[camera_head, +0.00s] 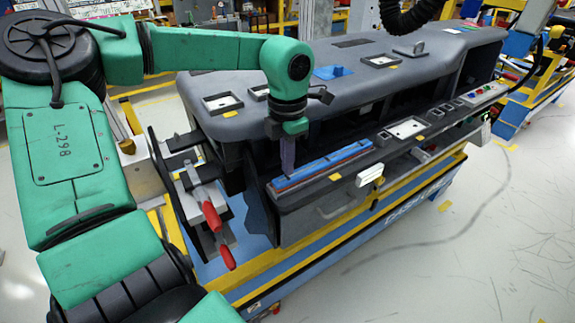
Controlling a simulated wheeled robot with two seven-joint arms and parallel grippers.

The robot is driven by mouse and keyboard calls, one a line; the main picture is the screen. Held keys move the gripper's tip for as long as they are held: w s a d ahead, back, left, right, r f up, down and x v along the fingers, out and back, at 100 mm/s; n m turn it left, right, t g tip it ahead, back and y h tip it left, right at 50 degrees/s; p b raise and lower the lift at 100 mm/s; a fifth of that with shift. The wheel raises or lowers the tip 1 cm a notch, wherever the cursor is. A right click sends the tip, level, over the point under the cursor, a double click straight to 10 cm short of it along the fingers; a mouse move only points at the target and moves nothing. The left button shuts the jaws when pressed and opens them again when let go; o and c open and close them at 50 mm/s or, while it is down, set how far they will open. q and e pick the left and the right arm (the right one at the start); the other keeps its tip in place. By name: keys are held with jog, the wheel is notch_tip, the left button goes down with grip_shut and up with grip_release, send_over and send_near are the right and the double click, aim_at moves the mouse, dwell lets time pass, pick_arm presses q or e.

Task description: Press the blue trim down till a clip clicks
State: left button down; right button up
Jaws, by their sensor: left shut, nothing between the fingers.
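The blue trim (325,164) is a long narrow strip lying along the front ledge of the grey dashboard module (330,85). A reddish-brown edge shows along its lower side. My left gripper (288,170) points straight down at the trim's left end, its fingers shut and empty. Its tips are at or just above the strip; I cannot tell whether they touch. The clips under the trim are hidden. My right gripper is out of view.
Red-handled clamps (211,216) stand left of the trim. A white block (370,174) sits on the ledge's front side, and a row of small buttons (480,91) lies farther right. The dashboard top overhangs behind the trim. The floor (460,240) at front right is clear.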

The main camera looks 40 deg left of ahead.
pick_arm(q)
jog(key=shift+f+b, duration=0.7)
jog(key=shift+f, duration=0.15)
dwell(0.7)
jog(key=shift+s+f, duration=0.15)
jog(key=shift+f, duration=0.1)
dwell(0.5)
jog(key=shift+f+b, duration=0.15)
jog(key=shift+b, duration=0.35)
dwell(0.7)
dwell(0.4)
notch_tip(320, 180, up, 8)
jog(key=p, duration=0.5)
jog(key=shift+p, duration=0.35)
dwell(1.0)
